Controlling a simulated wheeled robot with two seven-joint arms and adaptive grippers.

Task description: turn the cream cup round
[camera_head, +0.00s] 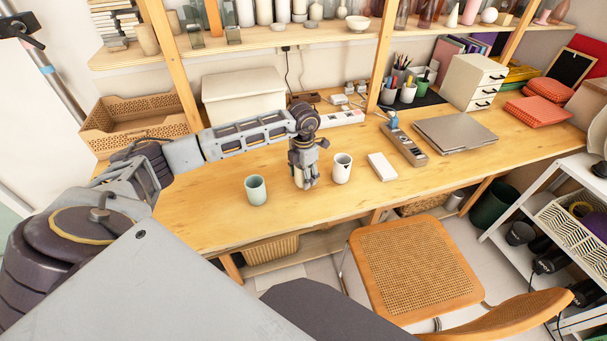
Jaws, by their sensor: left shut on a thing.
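My left gripper (306,181) points down over the wooden table and is shut on the cream cup (298,174). Most of the cup is hidden behind the fingers; only a pale strip of it shows. Its handle cannot be made out. The cup looks upright, and I cannot tell whether it touches the table. A pale green cup (256,190) stands to the left of the gripper, apart from it. A white cup (342,168) with a dark mark stands close to its right. My right gripper is not in view.
The wooden table (215,215) is clear at its front left. A white box (382,167) lies right of the white cup, with a grey tray (404,146) and grey laptop-like slab (455,133) beyond. A cane chair (414,268) stands at the front edge.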

